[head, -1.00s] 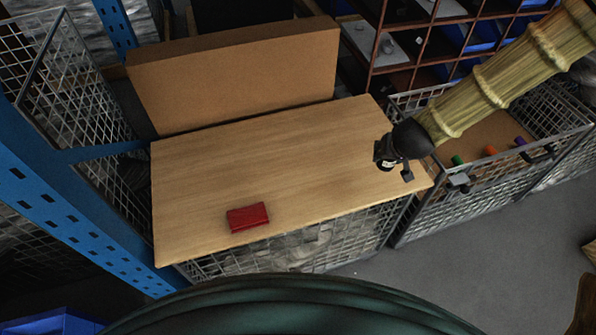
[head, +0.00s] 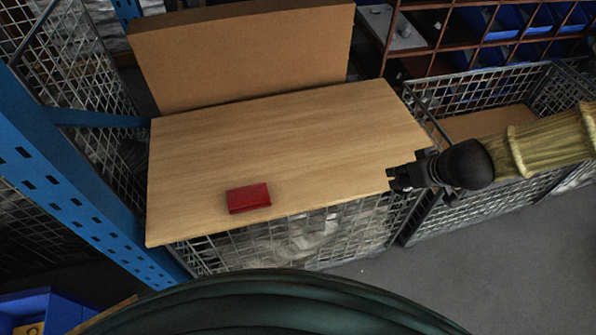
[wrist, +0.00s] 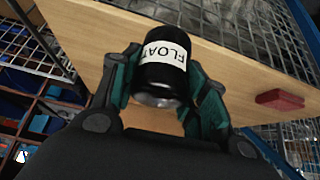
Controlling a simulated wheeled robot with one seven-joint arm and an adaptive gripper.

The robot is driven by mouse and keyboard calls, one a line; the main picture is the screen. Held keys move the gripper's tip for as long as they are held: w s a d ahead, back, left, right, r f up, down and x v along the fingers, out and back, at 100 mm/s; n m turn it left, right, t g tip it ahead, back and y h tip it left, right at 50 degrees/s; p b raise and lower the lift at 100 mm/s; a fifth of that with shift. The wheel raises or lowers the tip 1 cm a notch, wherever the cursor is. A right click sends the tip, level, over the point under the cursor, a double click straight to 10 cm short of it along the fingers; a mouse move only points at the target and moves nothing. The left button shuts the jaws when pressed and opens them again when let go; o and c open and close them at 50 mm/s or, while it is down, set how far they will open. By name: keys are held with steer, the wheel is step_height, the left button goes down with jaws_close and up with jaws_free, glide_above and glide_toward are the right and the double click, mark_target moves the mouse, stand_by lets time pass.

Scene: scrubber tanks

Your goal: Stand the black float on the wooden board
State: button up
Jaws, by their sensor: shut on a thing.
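The black float (wrist: 162,70) is a short black cylinder with a white label reading "FLOAT", seen in the wrist view between my fingers. My gripper (wrist: 165,85) is shut on it. In the head view my gripper (head: 396,180) is at the right edge of the wooden board (head: 280,140), and the float is hard to make out there. The board is a light wooden panel lying on a wire mesh cage. It shows behind the float in the wrist view (wrist: 100,40). I cannot tell whether the float touches it.
A red block (head: 248,197) lies near the board's front edge. A brown cardboard panel (head: 240,60) stands along the back. A blue rack post (head: 75,200) is at left, and a wire basket (head: 490,205) is at right. The board's middle is clear.

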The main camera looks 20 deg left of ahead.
steer(key=s+a+f+n+g+y+b, duration=0.2)
steer(key=s+a+n+b, duration=0.2)
steer(key=s+a, duration=0.1)
steer(key=n+p, duration=0.1)
steer(key=p, duration=0.3)
glide_above(375, 165)
steer(key=shift+f, duration=0.6)
steer(key=shift+f+b, duration=0.45)
steer(key=shift+f, duration=1.4)
steer(key=shift+s, duration=0.1)
steer(key=shift+f, duration=0.1)
steer(key=o, duration=1)
